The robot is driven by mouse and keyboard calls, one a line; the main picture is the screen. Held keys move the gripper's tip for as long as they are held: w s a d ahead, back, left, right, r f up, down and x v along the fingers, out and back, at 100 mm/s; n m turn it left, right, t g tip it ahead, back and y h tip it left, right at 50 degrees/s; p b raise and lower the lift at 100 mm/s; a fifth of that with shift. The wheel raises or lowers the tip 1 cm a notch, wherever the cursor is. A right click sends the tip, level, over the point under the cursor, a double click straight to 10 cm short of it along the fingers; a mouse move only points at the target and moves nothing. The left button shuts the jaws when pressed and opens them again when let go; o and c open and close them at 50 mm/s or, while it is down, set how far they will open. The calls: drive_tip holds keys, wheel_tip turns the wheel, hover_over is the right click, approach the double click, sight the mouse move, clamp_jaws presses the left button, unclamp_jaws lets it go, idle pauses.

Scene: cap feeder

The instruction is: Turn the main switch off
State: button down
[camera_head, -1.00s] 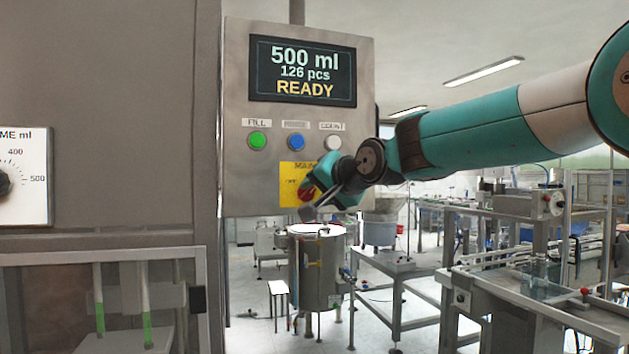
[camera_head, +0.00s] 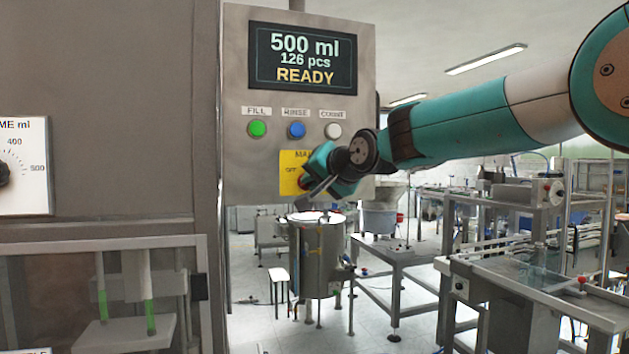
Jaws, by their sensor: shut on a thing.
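The main switch (camera_head: 304,181) is a red rotary knob on a yellow plate (camera_head: 288,177) low on the grey control panel (camera_head: 237,170). The knob's angle cannot be made out. The display (camera_head: 303,57) above reads 500 ml, 126 pcs, READY.
Green FILL (camera_head: 257,128), blue RINSE (camera_head: 297,130) and white COUNT (camera_head: 333,131) buttons sit just above my gripper and wrist. A volume dial (camera_head: 22,170) is on the left cabinet. A steel tank (camera_head: 318,262) stands below and behind the panel.

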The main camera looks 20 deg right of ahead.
drive_tip(key=shift+a+n+h, duration=0.2)
drive_tip(key=shift+n+h, duration=1.15)
drive_tip(key=shift+n, duration=0.65)
drive_tip(key=shift+a+n+h, duration=0.25)
drive_tip(key=shift+n+h, duration=1.05)
drive_tip(key=shift+n, duration=0.7)
drive_tip(key=shift+a+n+h, duration=0.2)
drive_tip(key=shift+n+h, duration=1.15)
drive_tip(key=shift+n, duration=0.65)
drive_tip(key=c, duration=1.1)
unclamp_jaws()
drive_tip(key=shift+c, duration=0.2)
